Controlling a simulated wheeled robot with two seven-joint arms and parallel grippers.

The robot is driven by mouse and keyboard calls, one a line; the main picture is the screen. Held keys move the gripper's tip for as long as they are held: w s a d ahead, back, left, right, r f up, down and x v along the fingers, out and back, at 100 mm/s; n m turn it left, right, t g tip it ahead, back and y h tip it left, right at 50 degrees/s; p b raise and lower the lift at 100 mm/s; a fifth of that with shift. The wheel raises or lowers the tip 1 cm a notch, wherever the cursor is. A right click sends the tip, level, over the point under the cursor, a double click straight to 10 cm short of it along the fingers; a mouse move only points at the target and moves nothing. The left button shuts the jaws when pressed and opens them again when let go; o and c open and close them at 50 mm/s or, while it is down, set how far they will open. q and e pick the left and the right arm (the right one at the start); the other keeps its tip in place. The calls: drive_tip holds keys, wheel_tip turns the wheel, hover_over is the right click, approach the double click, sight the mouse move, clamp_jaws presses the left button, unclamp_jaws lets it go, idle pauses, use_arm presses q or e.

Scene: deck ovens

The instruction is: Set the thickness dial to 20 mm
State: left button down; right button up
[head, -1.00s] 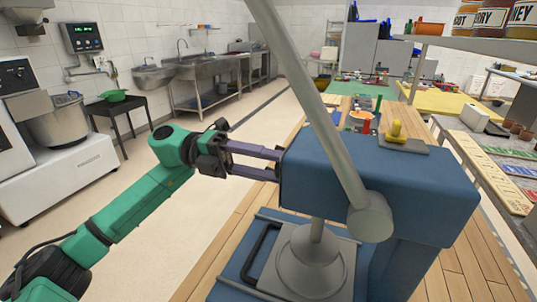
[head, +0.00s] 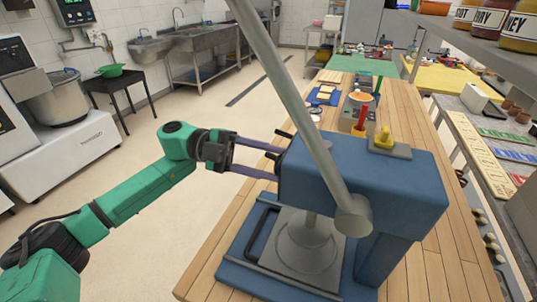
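A blue press (head: 375,185) with a long grey lever (head: 290,100) stands on the wooden table. My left gripper (head: 281,164) is at the left end of the press head, its two purple fingers apart and pointing at that end. Dark prongs (head: 283,134) stick out there beside the upper fingertip. They may belong to the thickness dial, but its face and any scale are turned away from view. I cannot tell whether the fingers touch it. A yellow knob (head: 384,136) sits on a grey plate on top of the press. My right gripper is not in view.
A round plate and black handle (head: 262,232) are at the press base. A shelf with jars (head: 490,18) overhangs at right. Floor at left is open.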

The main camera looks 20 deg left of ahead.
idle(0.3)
use_arm(q)
drive_tip(key=shift+c, duration=1.7)
unclamp_jaws()
drive_tip(key=w+a+b, duration=0.1)
drive_tip(key=a+b, duration=0.3)
drive_tip(key=a, duration=1)
drive_tip(key=shift+a, duration=0.3)
